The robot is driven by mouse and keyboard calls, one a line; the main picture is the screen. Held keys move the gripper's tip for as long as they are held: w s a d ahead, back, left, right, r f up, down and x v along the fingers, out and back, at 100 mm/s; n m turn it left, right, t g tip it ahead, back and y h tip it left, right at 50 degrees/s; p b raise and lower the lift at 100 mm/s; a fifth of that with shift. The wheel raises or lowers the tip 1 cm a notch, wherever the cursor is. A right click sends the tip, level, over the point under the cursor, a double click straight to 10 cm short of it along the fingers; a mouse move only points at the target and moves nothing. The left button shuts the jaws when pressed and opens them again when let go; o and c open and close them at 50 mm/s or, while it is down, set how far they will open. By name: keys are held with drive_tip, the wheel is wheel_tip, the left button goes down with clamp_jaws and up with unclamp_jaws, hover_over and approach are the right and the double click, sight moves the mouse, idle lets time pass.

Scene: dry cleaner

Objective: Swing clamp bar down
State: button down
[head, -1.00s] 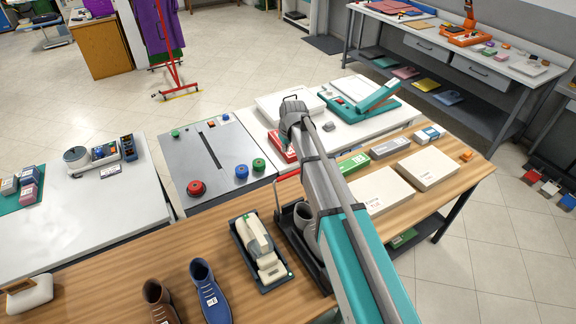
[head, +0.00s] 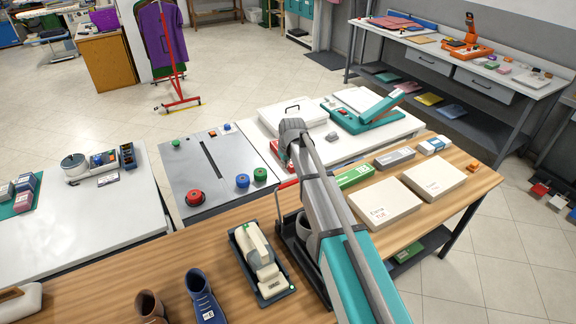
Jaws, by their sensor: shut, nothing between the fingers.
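A dark stand (head: 301,262) on the wooden counter holds a grey rounded item, partly hidden behind my arm. A thin dark bar (head: 279,208) stands up at its left side, with a red grip (head: 288,184) at its top. I take this for the clamp bar; it looks raised. A teal device (head: 352,121) on the white table behind also has a raised teal lever (head: 381,106). My arm reaches from the lower right over the stand to a grey joint. My gripper does not show, so I cannot tell its place relative to the bar.
White boxes (head: 383,205) lie to the right. A grey panel (head: 190,168) with coloured knobs is behind the counter.

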drive_tip(key=f+b, duration=0.1)
drive_tip(key=s+d+f+b, duration=0.1)
drive_tip(key=s+f+b, duration=0.1)
drive_tip(key=shift+s+d+f, duration=0.2)
drive_tip(key=shift+d+f, duration=0.1)
drive_tip(key=shift+f, duration=0.1)
idle(0.3)
